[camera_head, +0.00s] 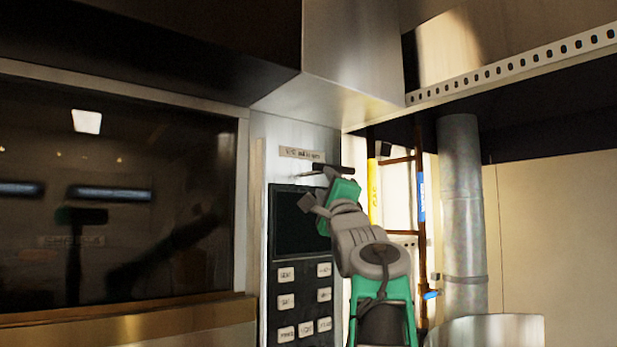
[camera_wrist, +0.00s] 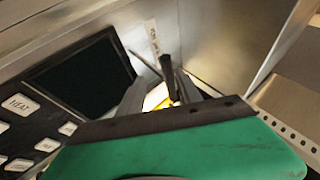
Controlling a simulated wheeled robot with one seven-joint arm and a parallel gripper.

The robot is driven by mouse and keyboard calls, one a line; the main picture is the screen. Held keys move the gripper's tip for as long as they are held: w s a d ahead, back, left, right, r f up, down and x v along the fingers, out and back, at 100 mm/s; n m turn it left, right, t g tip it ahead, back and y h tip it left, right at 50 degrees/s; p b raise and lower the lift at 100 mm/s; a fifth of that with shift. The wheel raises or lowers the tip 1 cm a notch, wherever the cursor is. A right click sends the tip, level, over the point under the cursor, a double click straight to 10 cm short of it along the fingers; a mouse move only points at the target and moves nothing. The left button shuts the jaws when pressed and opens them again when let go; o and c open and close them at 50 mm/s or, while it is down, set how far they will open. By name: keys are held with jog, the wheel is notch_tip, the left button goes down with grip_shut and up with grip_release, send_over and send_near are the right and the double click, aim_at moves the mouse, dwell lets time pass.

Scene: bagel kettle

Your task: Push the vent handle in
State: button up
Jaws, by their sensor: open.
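The vent handle (camera_head: 335,168) is a black bar on a thin rod. It stands out from the metal panel, below a small label (camera_head: 302,153) and above the dark screen. My gripper (camera_head: 318,187) is raised at the panel, just below and in front of the handle. In the wrist view the handle (camera_wrist: 168,74) shows as a dark upright bar between and beyond my open fingers (camera_wrist: 168,92). I cannot tell whether a finger touches it. The rod's base is partly hidden.
The control panel has a dark screen (camera_head: 296,222) and several white buttons (camera_head: 287,275) below it. A dark oven window (camera_head: 110,200) is at the left. A metal hood (camera_head: 350,50) hangs above. Pipes (camera_head: 462,200) stand at the right.

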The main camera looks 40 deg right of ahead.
aim_at(322, 168)
jog(key=p+x, duration=0.1)
jog(key=x, duration=0.1)
jog(key=r+p+x, duration=0.1)
jog(key=p+x, duration=0.3)
jog(key=x, duration=0.1)
jog(key=shift+s+a+r, duration=0.1)
jog(key=shift+s+r, duration=0.1)
jog(key=shift+s, duration=0.2)
jog(key=shift+w+d+r, duration=0.1)
jog(key=shift+w+d, duration=0.1)
jog(key=shift+w, duration=0.15)
jog(key=shift+c, duration=0.4)
grip_shut()
